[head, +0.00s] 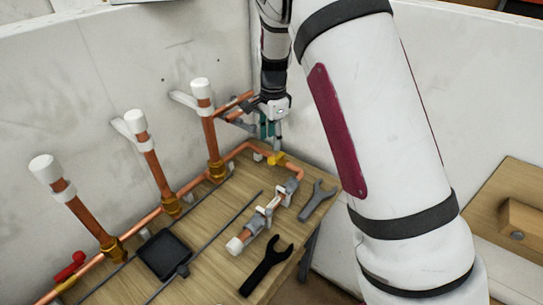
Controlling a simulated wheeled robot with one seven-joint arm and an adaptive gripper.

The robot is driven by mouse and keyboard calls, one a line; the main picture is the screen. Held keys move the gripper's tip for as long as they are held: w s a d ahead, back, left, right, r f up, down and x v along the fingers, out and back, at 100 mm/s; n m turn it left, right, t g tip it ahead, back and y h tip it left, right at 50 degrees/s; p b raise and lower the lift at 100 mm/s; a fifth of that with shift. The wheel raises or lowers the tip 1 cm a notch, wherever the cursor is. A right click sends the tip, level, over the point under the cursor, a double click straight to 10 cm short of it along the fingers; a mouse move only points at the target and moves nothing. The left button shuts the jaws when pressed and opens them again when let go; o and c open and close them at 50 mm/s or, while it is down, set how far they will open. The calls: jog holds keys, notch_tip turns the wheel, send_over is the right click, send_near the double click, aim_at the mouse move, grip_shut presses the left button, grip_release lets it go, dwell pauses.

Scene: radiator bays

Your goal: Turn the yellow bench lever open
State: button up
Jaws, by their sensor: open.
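A small yellow lever (277,159) sits on the copper pipe near the back right of the wooden bench. Its handle shows only as a small yellow shape, so I cannot tell its exact angle. My gripper (269,138) points down at the back corner of the bench, above and slightly left of the yellow lever in the picture. Its teal fingers are small and partly merged with the pipes behind. It is open, and nothing shows between the fingers. I cannot tell from this view how far it is from the lever.
Upright copper pipes with white caps (136,121) line the left wall. A red lever (70,268) is at front left. A black square tray (164,255), a black wrench (266,266), a grey wrench (317,200) and a clamped pipe piece (262,218) lie on the bench.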

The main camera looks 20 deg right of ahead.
aim_at(271, 158)
notch_tip(271, 158, down, 8)
jog(key=shift+w+f+p, duration=0.1)
jog(key=shift+w+p, duration=0.05)
jog(key=shift+p, duration=0.15)
grip_shut()
